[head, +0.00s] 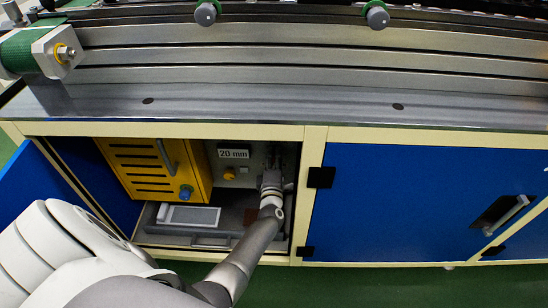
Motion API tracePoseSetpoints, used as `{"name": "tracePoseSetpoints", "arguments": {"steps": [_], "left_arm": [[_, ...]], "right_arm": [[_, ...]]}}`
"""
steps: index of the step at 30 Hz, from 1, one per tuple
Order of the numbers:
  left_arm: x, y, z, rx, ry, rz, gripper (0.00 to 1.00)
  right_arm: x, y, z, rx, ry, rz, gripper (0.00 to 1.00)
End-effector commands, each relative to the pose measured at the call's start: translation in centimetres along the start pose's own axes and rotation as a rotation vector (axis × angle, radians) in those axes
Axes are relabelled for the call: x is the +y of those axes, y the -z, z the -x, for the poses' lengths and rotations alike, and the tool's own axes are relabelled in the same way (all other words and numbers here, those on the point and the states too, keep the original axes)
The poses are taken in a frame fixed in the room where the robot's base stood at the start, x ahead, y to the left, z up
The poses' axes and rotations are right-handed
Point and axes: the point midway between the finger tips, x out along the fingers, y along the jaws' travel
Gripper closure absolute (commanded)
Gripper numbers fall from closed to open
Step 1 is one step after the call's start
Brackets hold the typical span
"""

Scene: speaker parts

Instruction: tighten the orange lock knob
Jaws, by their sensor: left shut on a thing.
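The orange lock knob (230,173) appears to be the small orange piece on the grey back panel inside the open cabinet, just below the "20 mm" label (233,153). My left gripper (279,157) reaches into the cabinet at its right side, close to the back panel and right of the orange piece, with a gap between them. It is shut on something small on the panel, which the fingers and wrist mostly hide. My right gripper is not in view.
A yellow slotted box (147,166) with a grey handle and blue knob (186,192) fills the cabinet's left. Below is a grey drawer or tray (217,240) with a pale flat panel (190,216). A cream post (310,190) stands close right of my arm; a blue door (400,200) is closed.

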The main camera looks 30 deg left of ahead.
Motion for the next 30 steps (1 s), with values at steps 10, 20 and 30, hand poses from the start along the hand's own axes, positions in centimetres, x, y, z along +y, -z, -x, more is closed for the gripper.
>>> {"name": "tracePoseSetpoints", "arguments": {"steps": [10,20,30], "left_arm": [[-0.52,-0.11,0.33,-0.003,0.009,-0.015,0.92],[-0.40,-0.09,0.25,-0.003,0.007,-0.013,0.46],[-0.22,-0.01,0.10,-0.001,0.003,0.004,0.46]], "right_arm": [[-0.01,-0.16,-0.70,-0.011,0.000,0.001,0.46],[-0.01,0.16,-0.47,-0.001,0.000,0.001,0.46],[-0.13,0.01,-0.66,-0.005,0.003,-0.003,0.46]]}}
